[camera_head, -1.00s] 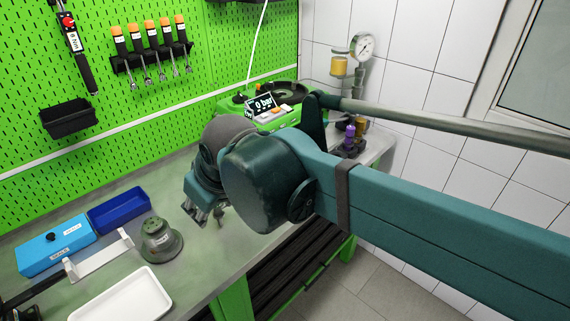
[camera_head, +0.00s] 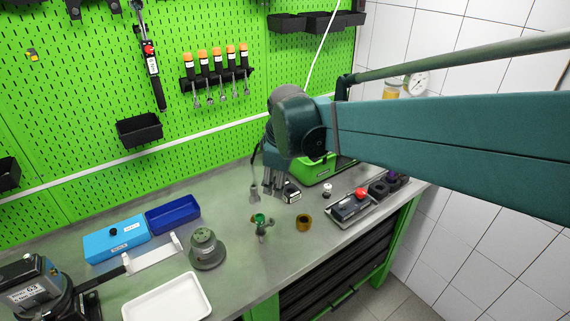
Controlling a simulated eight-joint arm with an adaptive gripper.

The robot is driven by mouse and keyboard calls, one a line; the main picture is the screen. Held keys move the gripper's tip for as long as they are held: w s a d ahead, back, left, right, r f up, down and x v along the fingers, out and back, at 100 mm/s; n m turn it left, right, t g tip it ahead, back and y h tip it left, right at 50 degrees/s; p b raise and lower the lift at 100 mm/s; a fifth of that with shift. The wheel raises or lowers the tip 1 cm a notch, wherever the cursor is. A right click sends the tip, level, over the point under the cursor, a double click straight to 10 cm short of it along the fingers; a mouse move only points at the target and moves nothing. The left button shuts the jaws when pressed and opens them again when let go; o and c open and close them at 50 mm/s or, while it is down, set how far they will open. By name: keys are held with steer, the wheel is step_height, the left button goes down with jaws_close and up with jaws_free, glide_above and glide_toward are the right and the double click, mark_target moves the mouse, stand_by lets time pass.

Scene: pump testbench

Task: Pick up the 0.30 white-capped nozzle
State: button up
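A small piece with a white top (camera_head: 327,189) stands on the bench to the right of my gripper. It may be the 0.30 white-capped nozzle, but it is too small to read any marking. My gripper (camera_head: 272,187) hangs over the back of the bench, fingers downward, to the left of this piece and apart from it. I see nothing clearly held, and the finger gap is too small to judge.
A black block with a white label (camera_head: 292,192), a green-topped fitting (camera_head: 260,222) and a brass ring (camera_head: 304,223) stand near my gripper. A tray with a red knob (camera_head: 361,193) lies right. A grey round base (camera_head: 207,250), blue boxes (camera_head: 172,214) and white tray (camera_head: 168,300) lie left.

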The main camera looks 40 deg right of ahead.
steer(key=w+d+n+g+p, duration=0.25)
steer(key=d+p, duration=0.25)
steer(key=d, duration=0.5)
steer(key=n+g+y+p, duration=0.1)
steer(key=n+p, duration=0.5)
glide_above(328, 185)
step_height(328, 185, down, 5)
steer(key=f, duration=0.4)
steer(key=shift+s+a+f, duration=0.15)
steer(key=shift+a+f, duration=0.1)
steer(key=shift+f, duration=0.5)
steer(key=shift+f, duration=0.1)
steer(key=shift+f, duration=1.2)
steer(key=shift+d+f, duration=0.1)
steer(key=shift+f, duration=2.5)
steer(key=shift+c, duration=0.5)
